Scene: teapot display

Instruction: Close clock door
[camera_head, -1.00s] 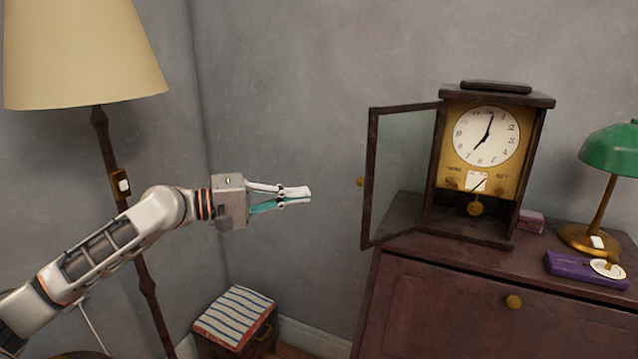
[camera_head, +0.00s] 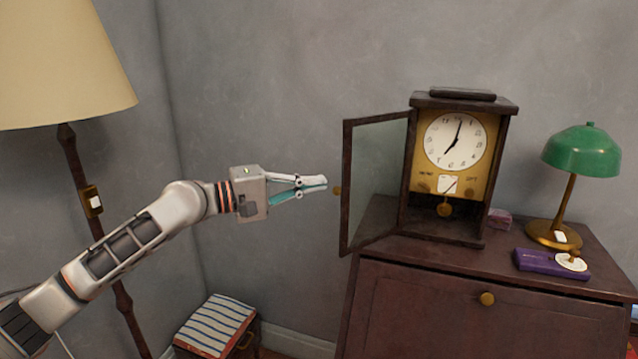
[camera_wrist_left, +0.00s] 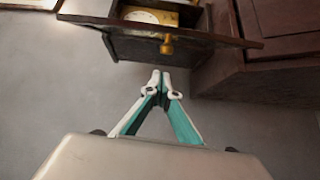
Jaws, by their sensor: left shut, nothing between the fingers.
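The clock (camera_head: 462,100) is a dark wooden case with a white dial and a gold panel, standing on a dark cabinet. Its glass door (camera_head: 376,180) stands wide open to the left, with a small brass knob (camera_head: 337,191) on its outer side. My left gripper (camera_head: 325,183) is shut and empty, its tips just left of the knob in the head view. In the left wrist view the knob (camera_wrist_left: 167,46) lies a little beyond the closed fingertips (camera_wrist_left: 161,75), with a visible gap. My right gripper is not in view.
The cabinet (camera_head: 430,310) has a brass knob on its front. A green lamp (camera_head: 582,152) and a purple box (camera_head: 540,262) stand right of the clock. A floor lamp (camera_head: 75,160) is at left, and a striped-top box (camera_head: 215,325) sits below my arm.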

